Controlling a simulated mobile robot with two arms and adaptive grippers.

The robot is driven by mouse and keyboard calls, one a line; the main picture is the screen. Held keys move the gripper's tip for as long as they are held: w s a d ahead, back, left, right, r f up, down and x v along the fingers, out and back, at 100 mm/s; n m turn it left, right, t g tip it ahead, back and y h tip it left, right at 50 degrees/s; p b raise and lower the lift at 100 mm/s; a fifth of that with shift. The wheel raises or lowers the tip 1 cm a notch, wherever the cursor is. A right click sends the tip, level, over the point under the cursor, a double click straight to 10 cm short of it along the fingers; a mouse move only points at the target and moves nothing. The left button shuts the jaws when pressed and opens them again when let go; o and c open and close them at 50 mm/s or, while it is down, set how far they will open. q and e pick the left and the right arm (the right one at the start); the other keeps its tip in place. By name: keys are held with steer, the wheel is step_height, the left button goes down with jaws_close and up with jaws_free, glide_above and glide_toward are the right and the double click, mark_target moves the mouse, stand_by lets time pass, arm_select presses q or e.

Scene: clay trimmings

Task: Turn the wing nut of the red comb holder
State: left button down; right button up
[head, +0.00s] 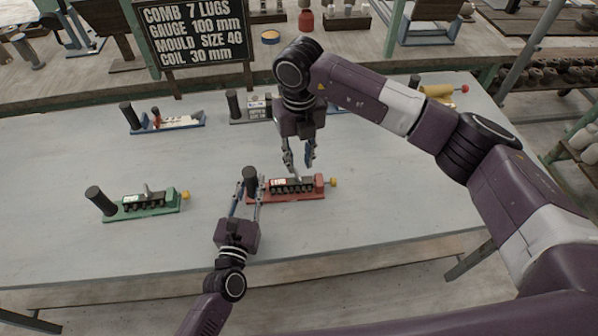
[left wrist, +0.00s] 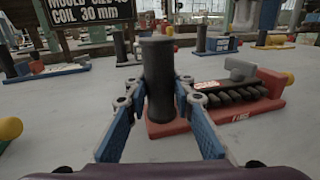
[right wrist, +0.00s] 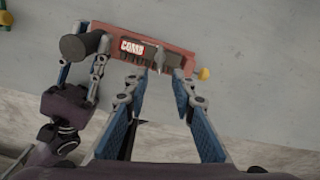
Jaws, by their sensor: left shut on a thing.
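The red comb holder (head: 303,195) lies on the grey table, with a dark upright cylinder handle (left wrist: 158,65) at its left end, a black toothed comb, and a yellow knob (head: 334,182) at its right end. A grey wing nut (right wrist: 160,60) stands on top of the comb, and shows in the left wrist view (left wrist: 241,70). My left gripper (head: 248,194) is shut on the handle, one finger on each side. My right gripper (head: 299,166) is open just above the wing nut, pointing down, its fingers apart on either side in the right wrist view.
A green comb holder (head: 137,211) stands to the left. A black sign (head: 195,35) rises behind. The table front is clear.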

mark_target(299, 177)
steer(key=shift+f, duration=2.75)
jaws_close()
